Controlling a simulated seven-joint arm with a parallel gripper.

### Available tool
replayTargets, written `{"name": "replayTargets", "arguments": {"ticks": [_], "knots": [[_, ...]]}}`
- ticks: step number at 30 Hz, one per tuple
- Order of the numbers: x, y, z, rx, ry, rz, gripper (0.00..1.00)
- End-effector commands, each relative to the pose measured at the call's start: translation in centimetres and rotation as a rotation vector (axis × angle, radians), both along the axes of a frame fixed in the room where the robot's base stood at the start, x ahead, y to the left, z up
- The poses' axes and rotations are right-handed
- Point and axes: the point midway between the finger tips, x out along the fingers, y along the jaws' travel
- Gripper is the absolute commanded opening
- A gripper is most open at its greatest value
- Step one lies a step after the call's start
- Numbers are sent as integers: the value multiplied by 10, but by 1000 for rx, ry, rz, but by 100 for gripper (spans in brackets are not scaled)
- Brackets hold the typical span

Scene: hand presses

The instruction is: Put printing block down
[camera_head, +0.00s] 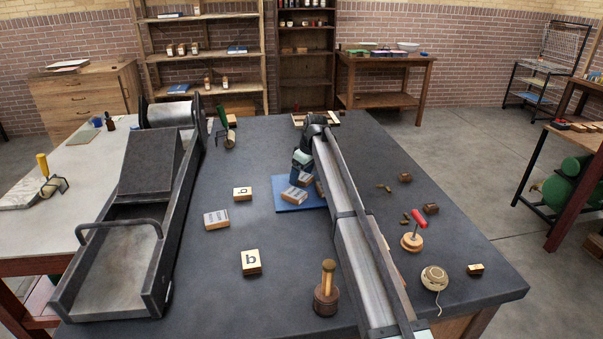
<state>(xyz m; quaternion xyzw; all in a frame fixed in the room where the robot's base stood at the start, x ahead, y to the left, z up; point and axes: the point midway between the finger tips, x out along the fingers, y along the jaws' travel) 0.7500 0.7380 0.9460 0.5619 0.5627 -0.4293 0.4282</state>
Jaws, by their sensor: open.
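Two printing blocks with grey printed faces lie on a blue mat (286,207). The nearer block (294,195) lies at the mat's middle. The farther block (300,180) is right below my gripper (301,170), which points down over the mat. My gripper is open; its fingertips are small here and partly hidden, so I cannot tell whether they touch the block. My arm hides the right side of the mat. Another grey-faced block (216,219) lies on the dark table to the left of the mat.
Letter blocks stand on the table (200,270) left of the mat, one near (251,262) and one farther (242,194). A long hand press (130,230) fills the left side. A wooden-handled tool (326,290) stands in front. Twine (434,278) and small items lie right.

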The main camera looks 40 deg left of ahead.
Motion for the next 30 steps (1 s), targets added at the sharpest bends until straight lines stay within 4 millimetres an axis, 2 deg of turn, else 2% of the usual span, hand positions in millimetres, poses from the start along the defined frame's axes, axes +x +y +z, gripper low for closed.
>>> {"name": "replayTargets", "arguments": {"ticks": [8,14,21,30], "knots": [[0,-1,9,3,-2,0,84],[1,-9,38,4,-3,0,84],[1,-21,82,5,-3,0,84],[1,-30,114,4,-1,0,84]]}}
